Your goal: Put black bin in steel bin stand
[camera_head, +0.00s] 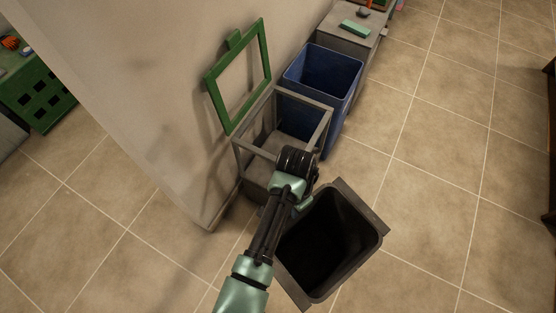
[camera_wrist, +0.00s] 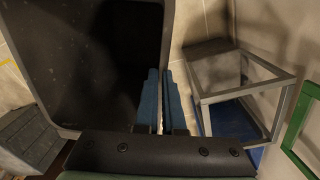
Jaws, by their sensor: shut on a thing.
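The black bin (camera_head: 377,236) hangs upright with its open top facing up, to the lower right of the stand in the head view. Its dark inside fills the upper left of the wrist view (camera_wrist: 90,60). My gripper (camera_head: 306,202) is shut on the bin's rim, at the side near the stand. Its blue fingers show in the wrist view (camera_wrist: 160,85); the exact grip is partly hidden. The steel bin stand (camera_head: 305,99) is an open grey frame beside the wall, partly covered by my arm. It shows at the right of the wrist view (camera_wrist: 245,90), apart from the bin.
A blue bin (camera_head: 346,95) stands just behind the stand. A green frame (camera_head: 215,97) is on the wall (camera_head: 165,90) to the stand's left. A grey cabinet (camera_head: 345,43) with a green item is farther back. The tiled floor (camera_head: 440,170) to the right is clear.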

